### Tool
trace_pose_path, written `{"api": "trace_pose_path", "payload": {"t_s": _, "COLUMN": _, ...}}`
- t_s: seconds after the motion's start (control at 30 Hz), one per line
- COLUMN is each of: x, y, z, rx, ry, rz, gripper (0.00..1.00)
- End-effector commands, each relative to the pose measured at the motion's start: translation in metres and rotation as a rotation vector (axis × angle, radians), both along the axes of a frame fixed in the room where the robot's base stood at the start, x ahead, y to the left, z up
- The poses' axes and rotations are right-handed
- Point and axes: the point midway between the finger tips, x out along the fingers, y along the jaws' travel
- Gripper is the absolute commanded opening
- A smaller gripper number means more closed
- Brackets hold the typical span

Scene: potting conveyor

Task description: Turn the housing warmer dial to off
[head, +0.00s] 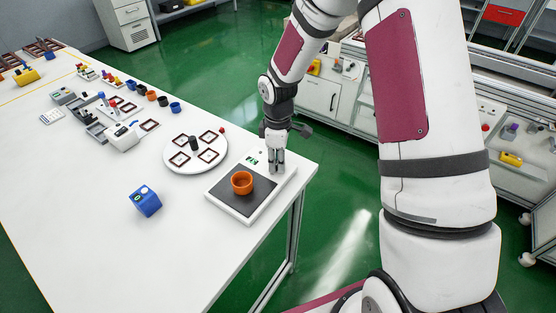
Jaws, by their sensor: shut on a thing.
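The housing warmer (268,203) is a flat white unit with a dark plate at the table's right corner. An orange cup-shaped housing (242,183) stands on its plate. A small display with green marks (252,159) is on its far side. My gripper (277,169) points down at the warmer's far right part, right of the display. It is shut on the dial, which the fingers hide. The dial's pointer and markings cannot be made out.
A round white plate (195,166) with several square frames and a dark peg lies left of the warmer. A blue cube-like device (145,201) stands nearer. Small cups, connectors and instruments stand farther back on the white table (80,220). The near table surface is mostly clear.

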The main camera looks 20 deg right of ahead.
Motion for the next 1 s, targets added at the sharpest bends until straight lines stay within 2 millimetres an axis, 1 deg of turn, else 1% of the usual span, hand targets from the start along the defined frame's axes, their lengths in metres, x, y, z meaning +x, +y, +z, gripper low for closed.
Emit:
{"api": "trace_pose_path", "payload": {"t_s": 0.5, "x": -0.0001, "y": -0.0002, "z": 0.0, "rx": -0.001, "ry": 0.0, "rz": 0.021, "gripper": 0.0}}
{"api": "trace_pose_path", "payload": {"t_s": 0.53, "x": -0.0001, "y": -0.0003, "z": 0.0, "rx": -0.001, "ry": 0.0, "rz": 0.02, "gripper": 0.24}}
{"api": "trace_pose_path", "payload": {"t_s": 0.57, "x": -0.0001, "y": -0.0003, "z": 0.0, "rx": -0.001, "ry": 0.0, "rz": 0.02, "gripper": 0.3}}
{"api": "trace_pose_path", "payload": {"t_s": 0.6, "x": -0.0001, "y": -0.0003, "z": 0.0, "rx": -0.001, "ry": 0.0, "rz": 0.02, "gripper": 0.39}}
{"api": "trace_pose_path", "payload": {"t_s": 0.9, "x": -0.0001, "y": -0.0002, "z": 0.0005, "rx": 0.0, "ry": 0.0, "rz": 0.019, "gripper": 0.4}}
{"api": "trace_pose_path", "payload": {"t_s": 1.0, "x": 0.0003, "y": -0.0003, "z": 0.0055, "rx": 0.0, "ry": -0.001, "rz": 0.019, "gripper": 0.4}}
